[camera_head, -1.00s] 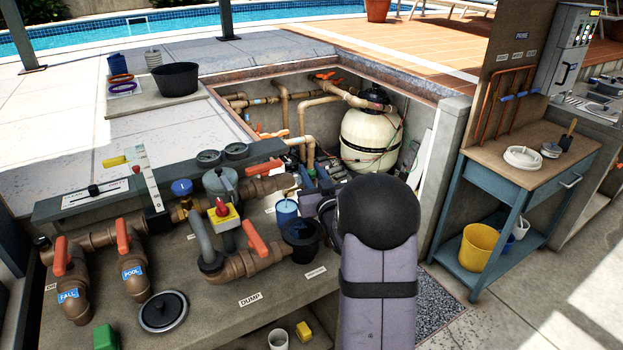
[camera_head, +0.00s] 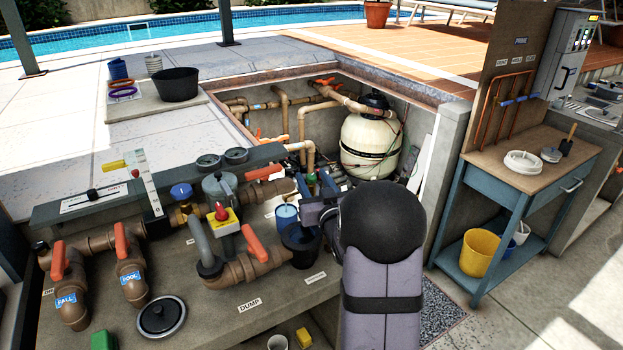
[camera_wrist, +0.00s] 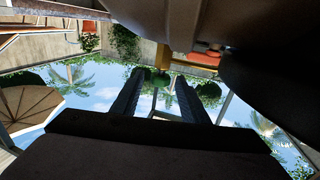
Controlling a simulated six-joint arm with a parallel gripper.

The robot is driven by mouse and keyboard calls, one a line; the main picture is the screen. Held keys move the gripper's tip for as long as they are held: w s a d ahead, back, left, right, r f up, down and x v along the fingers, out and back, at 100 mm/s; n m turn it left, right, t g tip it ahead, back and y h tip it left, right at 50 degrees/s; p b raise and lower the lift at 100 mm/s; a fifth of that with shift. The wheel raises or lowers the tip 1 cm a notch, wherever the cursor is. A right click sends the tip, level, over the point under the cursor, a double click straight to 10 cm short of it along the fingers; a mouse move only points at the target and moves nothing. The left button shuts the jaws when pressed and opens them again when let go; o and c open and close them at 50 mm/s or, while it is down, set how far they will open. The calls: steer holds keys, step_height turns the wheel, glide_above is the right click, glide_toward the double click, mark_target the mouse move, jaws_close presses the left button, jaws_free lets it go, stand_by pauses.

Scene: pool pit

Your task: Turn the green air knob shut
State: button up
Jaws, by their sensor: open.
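I cannot make out the green air knob for certain. A small green part (camera_head: 329,184) shows in the pit just behind my gripper, too small to name surely. My gripper (camera_head: 306,214) is small and partly hidden by my own dark wrist, above the near right part of the pipe bench, by a blue cup (camera_head: 287,216) and a black cup. In the wrist view my two dark fingers (camera_wrist: 157,84) stand apart with nothing held between them. Rounded green shapes show beyond them against sky and foliage; they look like shrubs.
Brown pipes with orange handles (camera_head: 255,243) and a yellow-and-red part (camera_head: 223,218) stand left of my gripper. A cream filter tank (camera_head: 370,145) stands in the pit behind. A blue workbench (camera_head: 520,170) is at the right. A green block (camera_head: 104,341) lies at the bottom left.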

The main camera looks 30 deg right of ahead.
mark_target(314, 179)
steer(key=shift+b+v, duration=0.65)
steer(key=shift+v, duration=2.25)
steer(key=s+d+f+m+g+h+p, duration=0.1)
steer(key=s+d+f+p, duration=0.1)
steer(key=d, duration=0.4)
steer(key=s+d+f+g+h+p, duration=0.1)
steer(key=s+d+p, duration=0.15)
steer(key=d, duration=0.25)
steer(key=w+a+r+n+y, duration=0.1)
steer(key=a+y, duration=0.1)
steer(key=y, duration=0.1)
steer(key=w+a+r+n+t+y, duration=0.1)
steer(key=w+a+n+y, duration=0.1)
steer(key=a+y, duration=0.1)
steer(key=w+a+r+n+t+y, duration=0.1)
steer(key=a+n+y, duration=0.1)
steer(key=a+y, duration=0.1)
steer(key=shift+w+a, duration=0.1)
steer(key=shift+w, duration=0.1)
steer(key=shift+w, duration=0.1)
steer(key=shift+w+a+p, duration=0.15)
steer(key=shift+w+p, duration=0.25)
steer(key=shift+w, duration=0.8)
steer(key=shift+w+a+p, duration=0.2)
steer(key=shift+w+p, duration=0.15)
steer(key=shift+w, duration=0.8)
steer(key=shift+w+a+p, duration=0.15)
steer(key=shift+w+p, duration=0.25)
steer(key=shift+w, duration=0.8)
